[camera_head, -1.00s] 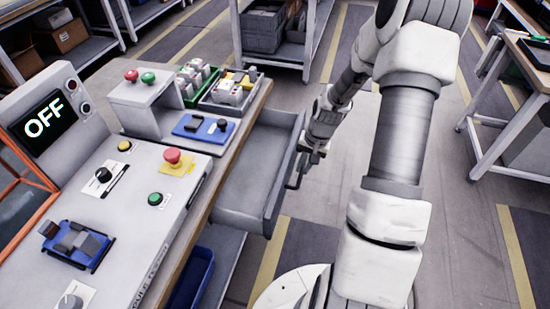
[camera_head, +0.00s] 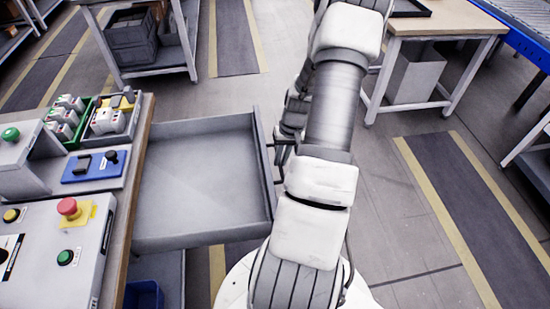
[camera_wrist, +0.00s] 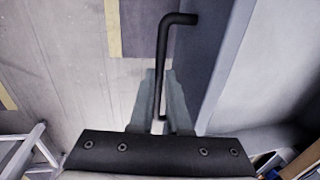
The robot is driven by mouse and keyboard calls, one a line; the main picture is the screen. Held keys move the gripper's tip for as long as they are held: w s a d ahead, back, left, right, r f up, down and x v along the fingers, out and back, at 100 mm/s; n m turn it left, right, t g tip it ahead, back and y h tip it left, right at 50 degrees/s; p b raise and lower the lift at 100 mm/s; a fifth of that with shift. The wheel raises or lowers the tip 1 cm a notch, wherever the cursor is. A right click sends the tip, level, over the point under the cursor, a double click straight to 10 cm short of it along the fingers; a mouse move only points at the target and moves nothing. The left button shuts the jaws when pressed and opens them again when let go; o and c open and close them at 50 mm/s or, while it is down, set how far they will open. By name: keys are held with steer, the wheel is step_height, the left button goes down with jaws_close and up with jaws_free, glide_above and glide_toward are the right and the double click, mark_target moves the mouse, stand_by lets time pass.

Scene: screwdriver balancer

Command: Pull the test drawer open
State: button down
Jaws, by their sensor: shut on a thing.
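The grey test drawer (camera_head: 200,180) sticks far out from the right side of the bench, and its inside looks empty. In the wrist view its grey front panel (camera_wrist: 205,50) runs along the right of the handle. The dark bar handle (camera_wrist: 162,70) passes between the two fingers of my gripper (camera_wrist: 160,120), which is shut on it. In the head view my gripper (camera_head: 284,150) is at the drawer's front, partly hidden by my arm, and the handle (camera_head: 277,160) shows only in part.
The bench carries a control panel with a red button (camera_head: 68,208), a blue tray (camera_head: 93,166) and a green tray (camera_head: 68,125). A blue bin (camera_head: 143,296) sits below the drawer. A shelf cart (camera_head: 150,40) stands behind, and a table (camera_head: 440,25) stands back right. Floor to the right is clear.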

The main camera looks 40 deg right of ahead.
steer(key=c, duration=1.2)
jaws_free()
steer(key=shift+o, duration=0.2)
step_height(320, 180, up, 17)
steer(key=s+d+p, duration=0.2)
steer(key=p, duration=0.1)
steer(key=shift+d, duration=0.3)
